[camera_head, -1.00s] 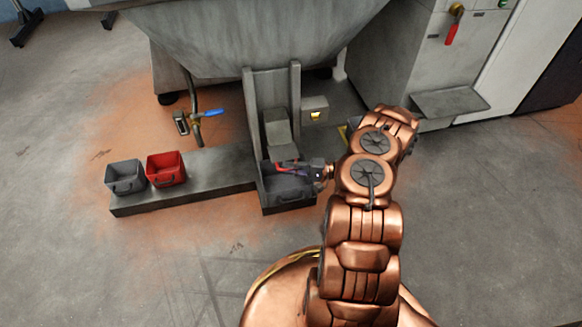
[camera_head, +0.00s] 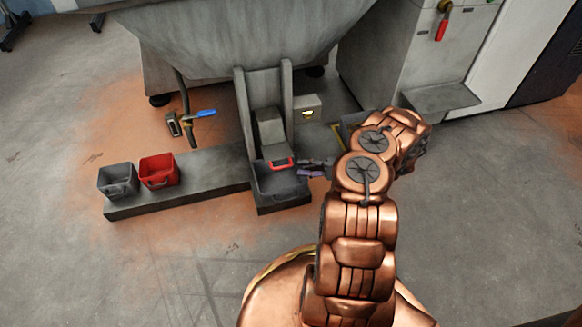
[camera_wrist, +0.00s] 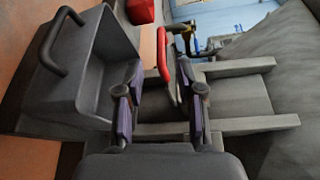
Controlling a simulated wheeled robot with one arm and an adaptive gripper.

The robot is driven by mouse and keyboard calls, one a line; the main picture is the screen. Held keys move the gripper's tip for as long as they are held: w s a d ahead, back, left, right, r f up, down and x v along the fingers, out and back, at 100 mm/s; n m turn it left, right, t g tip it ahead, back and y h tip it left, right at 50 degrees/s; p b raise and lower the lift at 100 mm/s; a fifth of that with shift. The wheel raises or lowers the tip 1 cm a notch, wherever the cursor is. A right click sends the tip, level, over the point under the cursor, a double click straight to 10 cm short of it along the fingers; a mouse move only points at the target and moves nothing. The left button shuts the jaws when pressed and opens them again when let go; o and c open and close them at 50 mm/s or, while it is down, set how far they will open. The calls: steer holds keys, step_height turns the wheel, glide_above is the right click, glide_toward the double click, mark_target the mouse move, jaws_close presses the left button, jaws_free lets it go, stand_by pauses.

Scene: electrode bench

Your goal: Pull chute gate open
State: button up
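The chute (camera_head: 245,115) is a grey frame with two upright posts under a large hopper. A red handle (camera_head: 281,163) crosses its lower mouth, below a grey sloped block; I take it for the gate's handle. It also shows in the wrist view (camera_wrist: 162,62), beyond my fingertips. A dark grey bin (camera_head: 283,186) stands under the mouth; its hollow and black handle show in the wrist view (camera_wrist: 75,98). My gripper (camera_head: 314,169) is just right of the red handle, apart from it. In the wrist view its two fingers (camera_wrist: 160,105) are spread with nothing between them.
A grey bin (camera_head: 118,180) and a red bin (camera_head: 159,170) stand on the left of a low grey ledge (camera_head: 205,180). A blue-handled valve (camera_head: 200,113) hangs left of the chute. A small box (camera_head: 307,108) sits to its right. The front floor is clear.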

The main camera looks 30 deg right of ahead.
steer(key=v, duration=0.4)
steer(key=shift+s+d, duration=0.2)
steer(key=shift+d, duration=0.05)
steer(key=shift+r, duration=0.1)
